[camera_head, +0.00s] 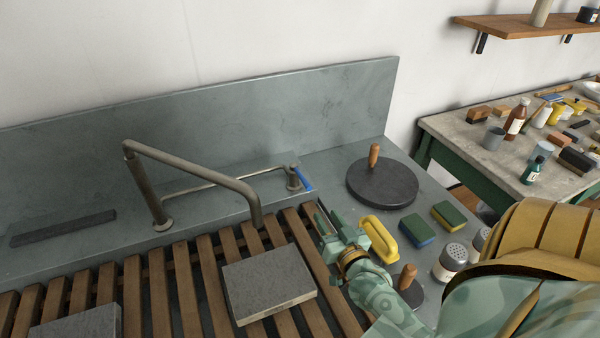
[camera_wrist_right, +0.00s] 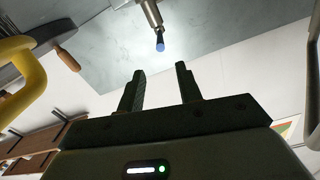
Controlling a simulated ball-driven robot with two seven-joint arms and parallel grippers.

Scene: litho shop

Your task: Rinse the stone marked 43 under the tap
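A grey stone slab (camera_head: 268,285) lies flat on the wooden slats, below and right of the tap spout's end. A second grey slab (camera_head: 78,325) is cut off at the lower left. I can read no number on either. The tap (camera_head: 195,170) is a bent metal pipe, with no water visible at its spout. Its blue-ended lever (camera_head: 302,178) is at the right of the pipework; the blue end also shows in the right wrist view (camera_wrist_right: 160,46). My right gripper (camera_head: 336,222) is open and empty, short of the lever and apart from it. My left gripper is out of view.
Beside my right gripper are a yellow handle (camera_head: 380,238), two green-topped sponges (camera_head: 416,230), shaker cans (camera_head: 453,260) and a dark disc with wooden knob (camera_head: 382,186). A dark bar (camera_head: 63,228) lies at left. A cluttered table (camera_head: 462,150) stands at right.

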